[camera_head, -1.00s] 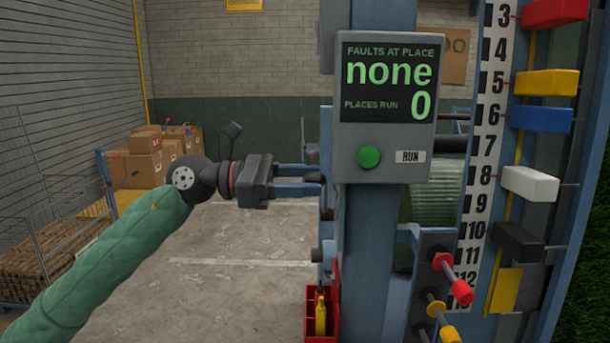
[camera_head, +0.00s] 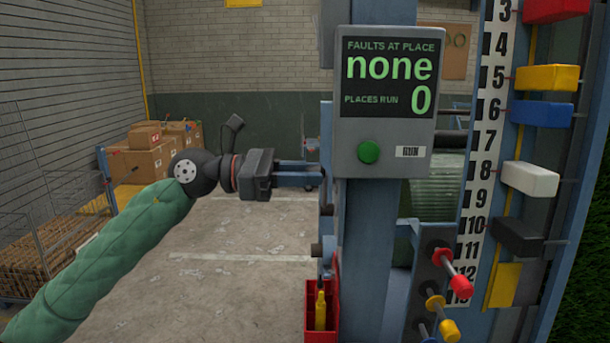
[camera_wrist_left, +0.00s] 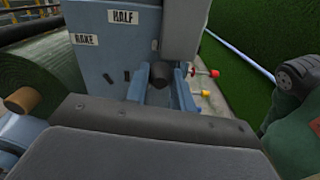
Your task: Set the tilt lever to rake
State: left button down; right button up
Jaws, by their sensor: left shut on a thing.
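The tilt lever shows as a dark round knob (camera_wrist_left: 161,74) in the left wrist view, standing out from a blue-grey plate (camera_wrist_left: 95,62). My left gripper (camera_wrist_left: 166,88) is shut on this knob, one finger on each side. The plate carries a RAKE label (camera_wrist_left: 85,39) at left and a HALF label (camera_wrist_left: 123,17) nearer the middle; the knob lies to the right of and below both. In the head view my left gripper (camera_head: 319,176) reaches the left side of the blue post; the knob is mostly hidden there. My right gripper is not in view.
A display box (camera_head: 385,100) with a green button (camera_head: 369,152) hangs on the blue post (camera_head: 366,250), close to the fingers. A red bin (camera_head: 322,325) hangs low on the post. Colored-tipped rods (camera_head: 460,284) stick out at lower right.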

pick_arm(q)
jog(key=w+n, duration=1)
jog(key=n, duration=0.1)
jog(key=shift+w+n+b, duration=0.15)
jog(key=shift+n+b, duration=0.15)
jog(key=shift+n, duration=0.1)
jog(key=c, duration=1.2)
grip_release()
jog(key=shift+w+f, duration=0.1)
jog(key=shift+f, duration=0.05)
jog(key=shift+o, duration=0.2)
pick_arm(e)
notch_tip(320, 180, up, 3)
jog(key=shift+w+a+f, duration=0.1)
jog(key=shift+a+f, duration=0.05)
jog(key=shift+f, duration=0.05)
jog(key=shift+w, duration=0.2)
